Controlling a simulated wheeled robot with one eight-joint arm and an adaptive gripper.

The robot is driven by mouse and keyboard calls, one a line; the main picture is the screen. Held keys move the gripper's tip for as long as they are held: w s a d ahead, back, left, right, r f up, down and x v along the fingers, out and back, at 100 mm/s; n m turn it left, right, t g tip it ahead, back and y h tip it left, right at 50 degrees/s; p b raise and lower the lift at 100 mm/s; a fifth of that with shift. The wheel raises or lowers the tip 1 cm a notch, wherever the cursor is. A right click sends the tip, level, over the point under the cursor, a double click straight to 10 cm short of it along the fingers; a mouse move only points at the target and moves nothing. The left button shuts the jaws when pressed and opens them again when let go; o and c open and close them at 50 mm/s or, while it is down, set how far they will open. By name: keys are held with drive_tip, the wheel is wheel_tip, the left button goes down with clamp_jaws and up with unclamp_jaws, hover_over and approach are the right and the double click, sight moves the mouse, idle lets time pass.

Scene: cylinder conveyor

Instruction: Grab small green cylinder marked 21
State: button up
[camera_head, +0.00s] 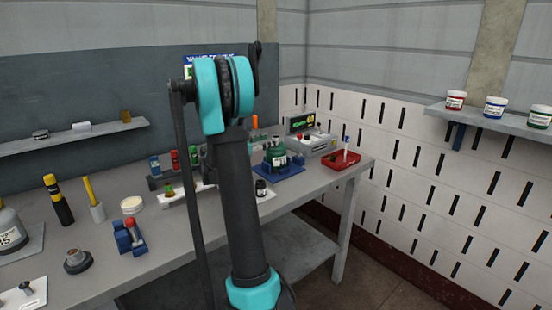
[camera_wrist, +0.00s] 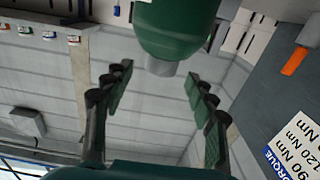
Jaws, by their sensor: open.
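A dark green cylinder (camera_wrist: 176,28) with a grey knob (camera_wrist: 160,67) shows at the top of the wrist view, which appears upside down. My gripper (camera_wrist: 163,82) is open, its two dark fingers apart and nothing between their tips. The cylinder is just beyond the fingertips, roughly between their lines and apart from them. In the head view a green cylinder (camera_head: 275,157) stands upright on a blue base (camera_head: 287,170) on the bench, just right of my arm. Its marking is not readable in either view. My gripper is hidden behind my arm in the head view.
A grey box with a display (camera_head: 315,142) and a red tray (camera_head: 341,160) stand to its right on the bench (camera_head: 330,180). Small red and green cylinders (camera_head: 175,160) stand in a rack left of my arm. A shelf (camera_head: 482,117) with tubs is on the right wall.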

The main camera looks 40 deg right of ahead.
sight(276, 137)
drive_tip(key=d, duration=0.5)
drive_tip(key=shift+w, duration=0.3)
clamp_jaws()
drive_tip(key=shift+r, duration=0.1)
